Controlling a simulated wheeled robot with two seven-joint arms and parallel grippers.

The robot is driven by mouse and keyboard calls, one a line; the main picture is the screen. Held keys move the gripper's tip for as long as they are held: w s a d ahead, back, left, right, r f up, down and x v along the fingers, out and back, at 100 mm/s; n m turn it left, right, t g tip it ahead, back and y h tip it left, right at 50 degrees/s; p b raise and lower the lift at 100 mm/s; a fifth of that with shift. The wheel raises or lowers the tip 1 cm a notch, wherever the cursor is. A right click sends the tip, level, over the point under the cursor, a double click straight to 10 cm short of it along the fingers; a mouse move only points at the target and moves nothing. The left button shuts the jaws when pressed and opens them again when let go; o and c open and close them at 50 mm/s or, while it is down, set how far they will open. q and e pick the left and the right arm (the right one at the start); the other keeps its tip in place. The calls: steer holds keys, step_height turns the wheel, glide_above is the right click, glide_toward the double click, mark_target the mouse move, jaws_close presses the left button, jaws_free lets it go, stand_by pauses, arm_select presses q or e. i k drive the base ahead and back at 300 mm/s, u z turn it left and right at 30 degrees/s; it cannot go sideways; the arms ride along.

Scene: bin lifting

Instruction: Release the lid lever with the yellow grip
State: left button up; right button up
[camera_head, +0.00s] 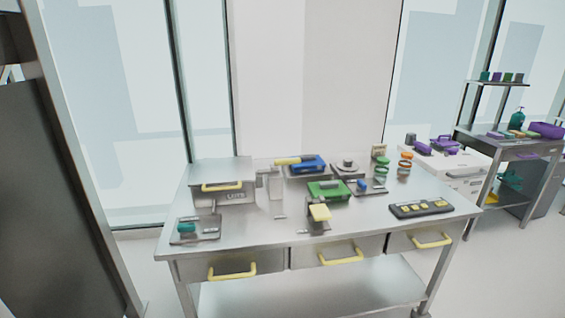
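A short lever with a yellow block-shaped grip (320,212) stands on a small grey base near the front middle of the steel table. A second yellow grip (287,161), a horizontal bar, sits farther back, beside a blue-topped box (308,166) and above a pale upright post (275,185). I cannot tell which of the two is the lid lever. A grey metal box (238,192) with a yellow bar handle (222,186) stands at the left back of the table. Neither of my grippers shows in the head view.
The steel table (260,238) has several drawers with yellow handles (232,271). On it are a green-topped box (328,190), a black panel with yellow buttons (421,208) and a teal-handled piece (187,227). A second table (505,140) stands at right. Floor shows in front at right.

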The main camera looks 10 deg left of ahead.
mark_target(274, 168)
steer(key=u, duration=1.85)
steer(key=i, duration=1.55)
steer(key=z, duration=3.3)
